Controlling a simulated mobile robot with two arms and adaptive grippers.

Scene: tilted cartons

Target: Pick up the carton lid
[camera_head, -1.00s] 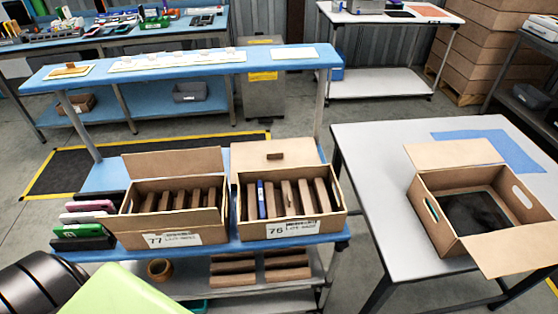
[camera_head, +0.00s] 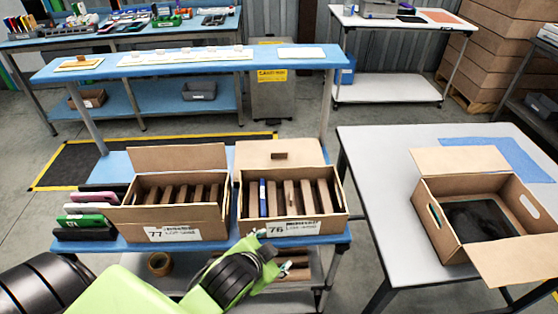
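A flat brown carton lid (camera_head: 258,152) with a small dark brown handle (camera_head: 279,156) stands at the back of carton 76 (camera_head: 292,226). I cannot tell whether it is attached or leaning. Carton 76 is open, tilted towards me and holds a row of brown slabs and one blue item (camera_head: 263,198). Carton 77 (camera_head: 174,234), also open, stands to its left with its back flap (camera_head: 178,158) raised. My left gripper (camera_head: 277,266) is low in front of carton 76, apart from the lid; its fingers are small and partly hidden by the wrist. My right gripper is not in view.
An open carton (camera_head: 440,219) with spread flaps and a dark interior stands on the grey table (camera_head: 385,185) at right. Several coloured items (camera_head: 85,221) lie left of carton 77. A raised blue shelf (camera_head: 200,62) spans behind the cartons. A tape roll (camera_head: 160,263) sits below.

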